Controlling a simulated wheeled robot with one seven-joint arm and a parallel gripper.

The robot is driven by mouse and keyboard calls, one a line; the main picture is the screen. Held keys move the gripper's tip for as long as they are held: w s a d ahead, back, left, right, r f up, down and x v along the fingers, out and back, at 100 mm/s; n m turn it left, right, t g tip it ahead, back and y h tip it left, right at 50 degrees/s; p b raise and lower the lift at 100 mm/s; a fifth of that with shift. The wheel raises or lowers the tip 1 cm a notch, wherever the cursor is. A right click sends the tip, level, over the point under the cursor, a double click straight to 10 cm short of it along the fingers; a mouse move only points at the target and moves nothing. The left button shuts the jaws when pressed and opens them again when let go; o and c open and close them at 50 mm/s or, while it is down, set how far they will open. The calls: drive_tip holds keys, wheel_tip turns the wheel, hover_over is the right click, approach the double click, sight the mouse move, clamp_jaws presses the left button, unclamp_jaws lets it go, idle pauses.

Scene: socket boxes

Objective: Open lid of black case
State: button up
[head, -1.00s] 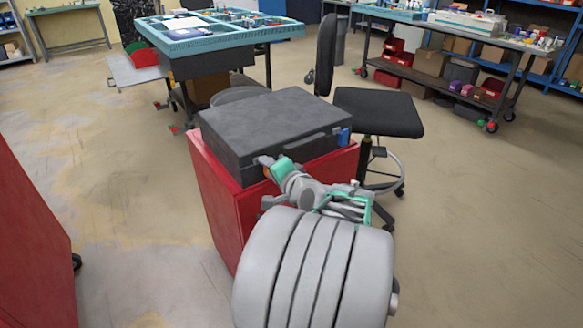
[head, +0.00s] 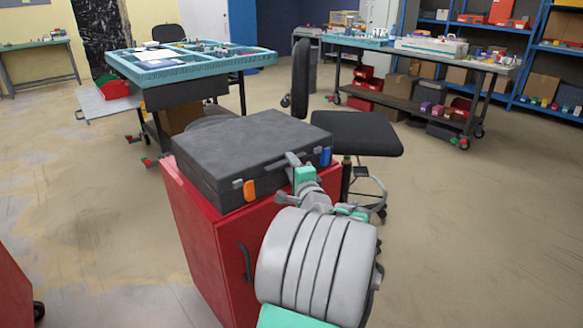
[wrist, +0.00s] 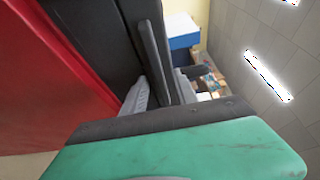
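The black case (head: 245,148) lies flat with its lid down on a red cabinet. Its front has an orange latch (head: 249,189) at the left and a blue latch (head: 326,157) at the right. My gripper (head: 294,160) is at the case's front, by the handle between the latches. In the wrist view, my gripper's grey fingers (wrist: 161,92) are apart, with a dark bar, apparently the handle (wrist: 155,60), between them. I see no clear squeeze on it. The dark case wall (wrist: 98,40) is at the left of the fingers.
The red cabinet (head: 205,245) stands under the case. A black chair (head: 355,133) is close behind at the right. A blue-topped workbench (head: 130,68) stands at the back left. Open floor lies at the right.

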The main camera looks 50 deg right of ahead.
drive_tip(key=shift+c, duration=0.5)
clamp_jaws()
idle(0.8)
